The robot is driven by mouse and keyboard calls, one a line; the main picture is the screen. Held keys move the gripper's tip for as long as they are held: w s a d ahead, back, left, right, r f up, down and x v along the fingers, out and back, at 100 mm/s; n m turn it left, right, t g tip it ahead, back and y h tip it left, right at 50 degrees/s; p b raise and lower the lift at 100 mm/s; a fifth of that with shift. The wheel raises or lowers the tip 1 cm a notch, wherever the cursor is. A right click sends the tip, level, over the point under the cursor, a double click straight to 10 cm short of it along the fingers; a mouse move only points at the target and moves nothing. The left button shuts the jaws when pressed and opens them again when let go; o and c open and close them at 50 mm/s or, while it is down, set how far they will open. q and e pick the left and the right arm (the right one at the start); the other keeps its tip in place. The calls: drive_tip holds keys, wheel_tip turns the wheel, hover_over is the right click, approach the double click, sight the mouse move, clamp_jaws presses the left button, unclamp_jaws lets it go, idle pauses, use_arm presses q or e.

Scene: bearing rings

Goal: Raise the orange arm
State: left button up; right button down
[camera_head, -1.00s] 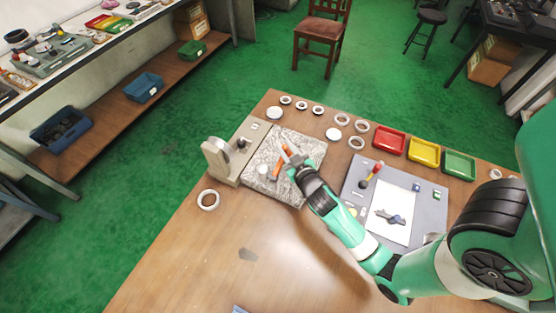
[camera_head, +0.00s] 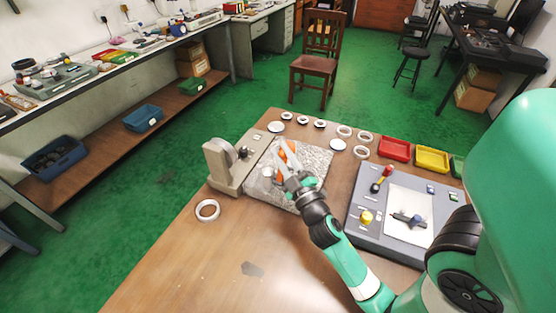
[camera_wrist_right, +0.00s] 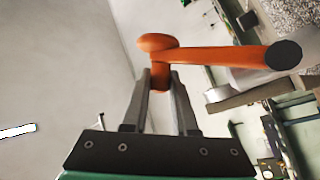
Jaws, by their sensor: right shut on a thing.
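The orange arm (camera_wrist_right: 225,57) shows large in the right wrist view as a bar with a dark round end at its right and a rounded knob at its left. In the head view only small parts of the orange arm (camera_head: 290,146) show beside the fingers, over the grey patterned plate of the fixture. My right gripper (camera_wrist_right: 160,82) is shut on the orange arm near its knob end, with a finger on each side. In the head view my right gripper (camera_head: 280,155) reaches in from the lower right and partly hides the arm. My left gripper is not in view.
The beige fixture block (camera_head: 229,168) stands left of the patterned plate (camera_head: 313,163). A loose ring (camera_head: 208,210) lies before it. Several rings and red (camera_head: 395,149) and yellow (camera_head: 432,159) trays line the back. A grey tool board (camera_head: 375,228) lies right. The front table is clear.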

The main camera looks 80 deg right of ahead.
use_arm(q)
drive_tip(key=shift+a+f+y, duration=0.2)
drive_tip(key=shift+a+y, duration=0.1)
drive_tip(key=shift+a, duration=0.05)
use_arm(e)
drive_tip(key=shift+w+a+r, duration=0.1)
drive_tip(key=shift+a, duration=0.25)
drive_tip(key=c, duration=0.7)
unclamp_jaws()
drive_tip(key=shift+a, duration=0.15)
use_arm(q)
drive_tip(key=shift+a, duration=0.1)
